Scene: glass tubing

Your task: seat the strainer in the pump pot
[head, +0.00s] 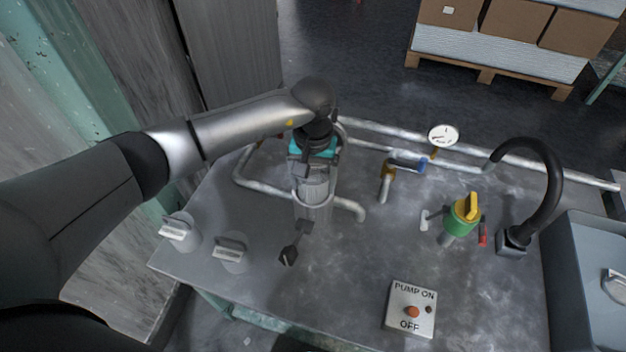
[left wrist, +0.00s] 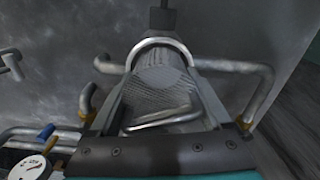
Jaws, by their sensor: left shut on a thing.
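My left gripper (head: 313,176) points down over the pump pot (head: 313,212), a clear upright cylinder with pipes at its sides. The gripper is shut on the strainer (head: 315,190), a grey mesh basket. In the left wrist view the strainer's mesh (left wrist: 165,88) and its bent wire handle (left wrist: 160,119) show between the fingers. The pot's pale rim (left wrist: 163,42) curves around the mesh's far side there. The strainer appears at the pot's mouth; how deep it sits is hidden. My right gripper is not in view.
A black lever (head: 290,254) sticks out in front of the pot. Two pale-handled lids or caps (head: 232,248) stand at the left. A gauge (head: 443,135), green-yellow valve (head: 462,215), pump switch box (head: 410,309) and black spout (head: 553,180) are to the right.

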